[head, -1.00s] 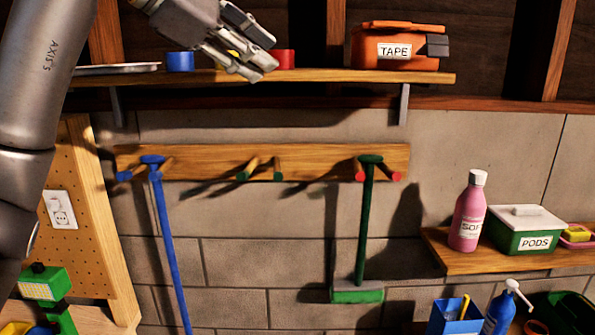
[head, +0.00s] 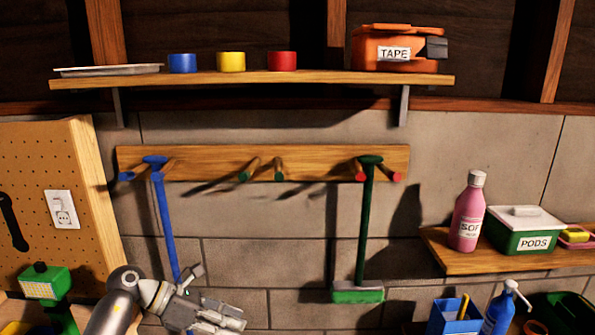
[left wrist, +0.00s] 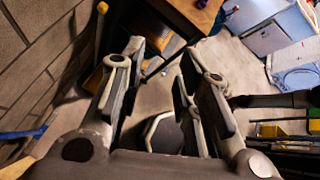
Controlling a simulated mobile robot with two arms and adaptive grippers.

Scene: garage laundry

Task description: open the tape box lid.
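The orange tape box (head: 370,52) stands at the right end of the high shelf in the head view. It has a white TAPE label, an orange top piece (head: 385,29) and a dark grey block (head: 436,48) on its right side. I cannot tell clearly whether its lid is fully closed. My left gripper (head: 232,318) is low at the bottom of the head view, far below and left of the box, touching nothing visible. In the left wrist view its fingers (left wrist: 160,65) are apart with nothing between them. My right gripper is not in view.
The wooden shelf (head: 300,82) also holds a tray (head: 108,70) and blue (head: 182,63), yellow (head: 231,62) and red (head: 282,60) cups. Below it, a peg rail (head: 215,161) holds a blue-handled tool (head: 166,225) and a green one (head: 366,220). A pegboard (head: 45,165) stands left.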

